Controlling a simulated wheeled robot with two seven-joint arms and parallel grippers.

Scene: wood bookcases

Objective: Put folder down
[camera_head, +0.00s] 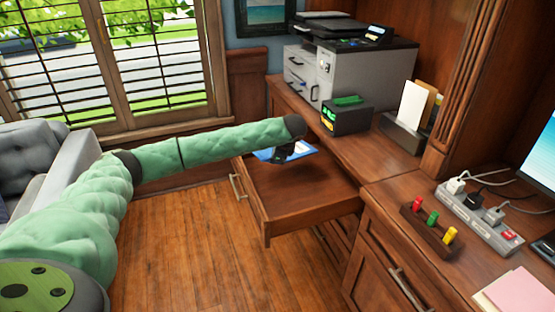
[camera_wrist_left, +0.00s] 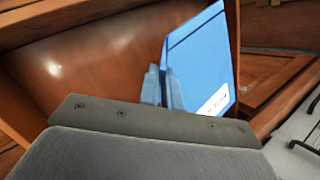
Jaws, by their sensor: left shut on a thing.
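My left gripper (camera_head: 284,153) is over the far part of an open wooden drawer (camera_head: 300,190) in the head view. It is shut on a blue folder (camera_head: 305,149), which shows just beyond it with a white label. In the left wrist view, the gripper's fingers (camera_wrist_left: 163,88) are at the near edge of the folder (camera_wrist_left: 205,62). The arm and gripper cover part of the folder in the head view, and I cannot tell whether it touches the drawer. My right gripper is not in view.
A printer (camera_head: 355,65) and a black box with green items (camera_head: 347,117) stand on the desk behind the drawer. A paper holder (camera_head: 403,132), a rack of colored pieces (camera_head: 431,228) and a power strip (camera_head: 480,217) are to the right. The drawer's front part is empty.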

